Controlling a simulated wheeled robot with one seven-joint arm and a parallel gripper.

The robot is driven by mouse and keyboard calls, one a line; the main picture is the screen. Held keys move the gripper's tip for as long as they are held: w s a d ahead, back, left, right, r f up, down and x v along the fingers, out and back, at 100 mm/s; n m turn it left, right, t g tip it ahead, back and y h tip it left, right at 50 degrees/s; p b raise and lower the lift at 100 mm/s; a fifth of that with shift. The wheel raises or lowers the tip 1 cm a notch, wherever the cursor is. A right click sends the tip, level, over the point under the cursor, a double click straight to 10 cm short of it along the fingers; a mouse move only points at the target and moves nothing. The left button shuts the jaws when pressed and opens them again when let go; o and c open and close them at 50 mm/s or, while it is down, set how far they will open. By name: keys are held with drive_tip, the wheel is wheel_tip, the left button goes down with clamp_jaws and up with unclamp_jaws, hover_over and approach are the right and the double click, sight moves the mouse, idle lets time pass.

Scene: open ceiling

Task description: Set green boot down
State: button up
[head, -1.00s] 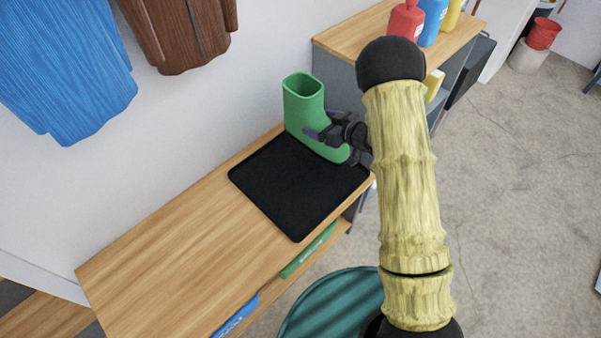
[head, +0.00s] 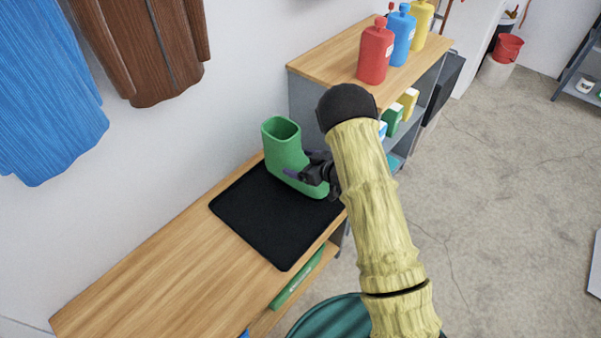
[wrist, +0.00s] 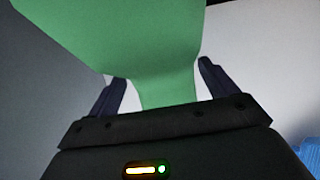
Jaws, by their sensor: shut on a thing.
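The green boot (head: 283,148) is upright at the far end of the wooden bench, over the back right part of the black mat (head: 262,225). My gripper (head: 304,174) is shut on the boot from the right side, around its foot part. In the wrist view the boot (wrist: 150,45) fills the space between the two dark fingers (wrist: 162,90). The boot's sole looks very close to the mat or touching it; I cannot tell which.
The wooden bench (head: 150,275) is clear in front of the mat. A shelf unit (head: 330,55) with red (head: 376,52), blue and yellow bottles stands behind. A brown coat (head: 150,45) and a blue coat (head: 40,90) hang on the wall. A teal round thing (head: 330,320) is below.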

drive_tip(key=shift+r, duration=0.1)
drive_tip(key=shift+f+b, duration=0.4)
drive_tip(key=shift+f, duration=1.45)
drive_tip(key=o, duration=1.1)
drive_tip(key=shift+f, duration=0.15)
drive_tip(key=shift+s+d+r, duration=0.1)
drive_tip(key=shift+d+r, duration=0.05)
drive_tip(key=shift+r, duration=0.05)
drive_tip(key=p+v, duration=0.1)
drive_tip(key=v, duration=1)
drive_tip(key=shift+s+d+p, duration=0.25)
drive_tip(key=shift+p, duration=0.15)
